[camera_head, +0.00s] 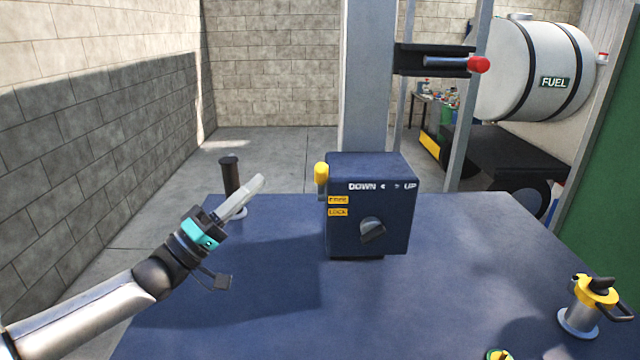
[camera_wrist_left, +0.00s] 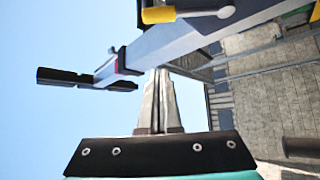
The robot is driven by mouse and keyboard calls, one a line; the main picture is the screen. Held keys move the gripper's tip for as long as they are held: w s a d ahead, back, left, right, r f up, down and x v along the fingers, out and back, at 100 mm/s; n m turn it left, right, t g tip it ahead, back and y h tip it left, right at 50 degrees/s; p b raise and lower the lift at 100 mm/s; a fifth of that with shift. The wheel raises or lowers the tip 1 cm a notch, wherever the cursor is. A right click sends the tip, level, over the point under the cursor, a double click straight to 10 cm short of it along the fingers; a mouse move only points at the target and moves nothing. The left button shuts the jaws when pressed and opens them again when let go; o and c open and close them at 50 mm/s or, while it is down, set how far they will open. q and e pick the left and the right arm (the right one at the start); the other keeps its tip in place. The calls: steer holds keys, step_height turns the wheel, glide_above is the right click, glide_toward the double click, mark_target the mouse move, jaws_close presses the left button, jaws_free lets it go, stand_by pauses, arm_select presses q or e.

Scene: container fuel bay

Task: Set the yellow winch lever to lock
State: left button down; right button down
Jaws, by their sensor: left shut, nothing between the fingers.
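The winch box (camera_head: 390,222) is dark blue and stands on the blue table. The yellow winch lever (camera_head: 321,174) is on its left side, with its yellow end up, above the yellow FREE label (camera_head: 338,200). The LOCK label (camera_head: 338,212) is just below that one. My left gripper (camera_head: 258,182) is shut and empty, left of the lever and apart from it. Its closed fingers (camera_wrist_left: 158,100) also show in the left wrist view, where a yellow part (camera_wrist_left: 180,14), seemingly the lever, is at the top edge. My right gripper is not in view.
A black-topped post (camera_head: 230,180) stands right behind my left gripper. A dark knob (camera_head: 372,230) is on the box front under DOWN and UP. A yellow-topped can (camera_head: 580,312) stands at the right. A grey column (camera_head: 368,90) with a red-ended handle (camera_head: 478,65) rises behind the box.

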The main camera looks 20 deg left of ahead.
mark_target(321, 183)
arm_select(q)
steer(key=shift+x, duration=5.05)
steer(key=shift+s+d+f+p, duration=0.35)
steer(key=shift+s+d+f, duration=0.05)
steer(key=shift+d+f, duration=0.3)
steer(key=shift+s+d+f+p, duration=0.4)
steer(key=shift+d+f, duration=0.25)
steer(key=shift+d, duration=0.1)
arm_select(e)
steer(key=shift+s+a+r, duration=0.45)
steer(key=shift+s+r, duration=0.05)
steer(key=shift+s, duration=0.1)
